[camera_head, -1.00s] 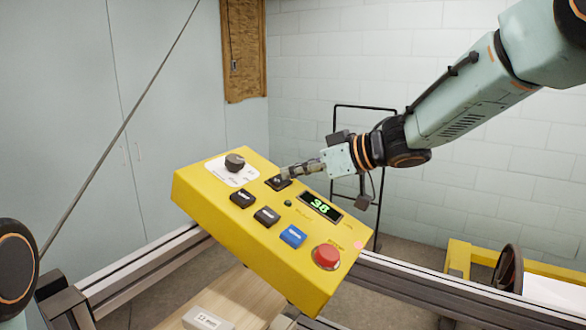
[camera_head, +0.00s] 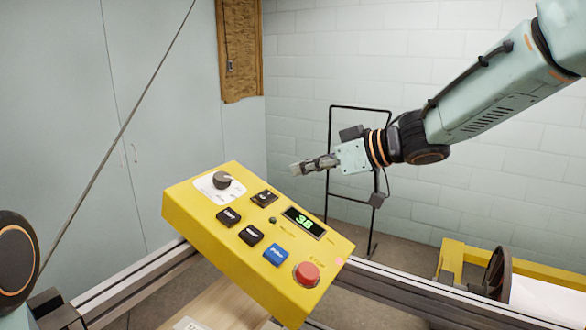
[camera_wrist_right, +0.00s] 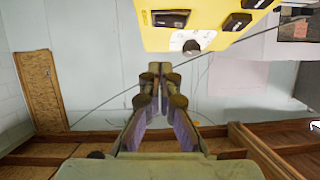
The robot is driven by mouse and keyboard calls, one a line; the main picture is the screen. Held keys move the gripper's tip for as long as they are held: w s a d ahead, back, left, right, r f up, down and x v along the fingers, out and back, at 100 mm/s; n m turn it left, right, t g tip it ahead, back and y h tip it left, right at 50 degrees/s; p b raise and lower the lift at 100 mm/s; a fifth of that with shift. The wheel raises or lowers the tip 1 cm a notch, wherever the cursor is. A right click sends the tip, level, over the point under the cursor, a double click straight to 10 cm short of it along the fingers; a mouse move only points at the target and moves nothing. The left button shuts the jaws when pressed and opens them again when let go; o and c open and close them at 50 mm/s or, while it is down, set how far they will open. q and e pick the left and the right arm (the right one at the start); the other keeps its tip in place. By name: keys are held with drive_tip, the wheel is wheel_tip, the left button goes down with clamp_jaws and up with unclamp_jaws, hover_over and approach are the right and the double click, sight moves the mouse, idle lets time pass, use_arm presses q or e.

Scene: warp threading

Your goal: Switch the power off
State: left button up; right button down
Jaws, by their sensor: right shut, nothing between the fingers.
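A tilted yellow control box (camera_head: 190,207) stands at the centre of the head view. It has a dark rotary knob (camera_head: 222,180) on a white plate, a black switch (camera_head: 264,198) beside it, and a lit green display (camera_head: 304,222) reading 38. My right gripper (camera_head: 297,169) is shut and empty, above and right of the black switch, clear of the box. In the right wrist view the closed fingers (camera_wrist_right: 160,72) point toward the box's edge, with the knob (camera_wrist_right: 190,47) and black switch (camera_wrist_right: 170,18) beyond. My left gripper is out of view.
The box also has two black buttons (camera_head: 228,216), a blue button (camera_head: 275,254), a small dark green lamp (camera_head: 272,220) and a red mushroom button (camera_head: 306,273). A metal rail (camera_head: 400,289) runs behind it. A black frame (camera_head: 330,140) stands behind my right gripper.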

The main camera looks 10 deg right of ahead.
use_arm(q)
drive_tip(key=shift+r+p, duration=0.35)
drive_tip(key=shift+p, duration=0.05)
use_arm(e)
drive_tip(key=v, duration=0.6)
drive_tip(key=shift+w, duration=0.1)
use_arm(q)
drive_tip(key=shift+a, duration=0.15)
